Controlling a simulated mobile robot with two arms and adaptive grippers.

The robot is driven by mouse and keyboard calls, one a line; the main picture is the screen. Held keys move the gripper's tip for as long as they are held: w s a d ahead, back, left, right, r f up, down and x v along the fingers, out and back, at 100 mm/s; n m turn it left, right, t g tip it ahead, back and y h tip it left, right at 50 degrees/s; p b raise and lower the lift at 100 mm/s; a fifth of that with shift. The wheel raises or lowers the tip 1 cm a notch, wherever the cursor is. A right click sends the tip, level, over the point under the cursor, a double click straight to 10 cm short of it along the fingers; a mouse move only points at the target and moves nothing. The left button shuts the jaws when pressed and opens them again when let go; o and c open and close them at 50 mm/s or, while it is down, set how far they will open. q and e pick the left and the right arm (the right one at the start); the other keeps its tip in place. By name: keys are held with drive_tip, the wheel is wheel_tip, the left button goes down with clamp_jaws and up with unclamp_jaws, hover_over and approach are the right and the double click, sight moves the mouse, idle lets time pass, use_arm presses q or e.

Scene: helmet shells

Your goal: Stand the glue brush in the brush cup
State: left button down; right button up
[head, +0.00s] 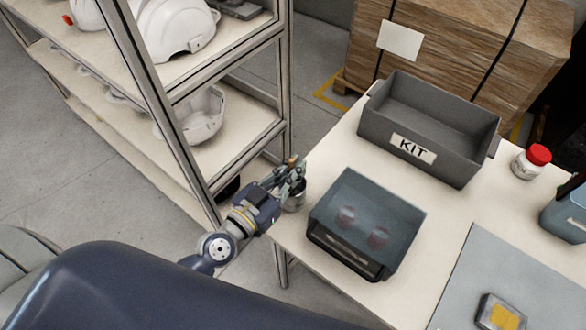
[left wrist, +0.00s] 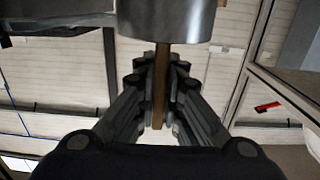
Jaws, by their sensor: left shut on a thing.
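The brush cup (head: 295,201) is a small metal cup at the left edge of the table, and its metal wall fills the top of the left wrist view (left wrist: 165,18). My left gripper (head: 291,172) is at the cup, shut on the glue brush's wooden handle (left wrist: 160,90). The handle's brown tip (head: 292,160) shows above the fingers in the head view. The handle runs between the fingers (left wrist: 160,85) up to the cup's edge in the wrist view. The bristle end is hidden, and I cannot tell whether it is inside the cup. My right gripper is not in view.
A translucent dark bin (head: 390,205) with reddish round things stands right of the cup. Behind it is a grey KIT box (head: 440,165). A red-capped jar (head: 531,162) and a grey mat (head: 470,270) lie right. A metal shelf rack (head: 225,200) with white helmets stands close left.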

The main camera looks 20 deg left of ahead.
use_arm(q)
drive_tip(key=c, duration=1.6)
unclamp_jaws()
drive_tip(key=shift+c, duration=0.2)
drive_tip(key=v, duration=1.2)
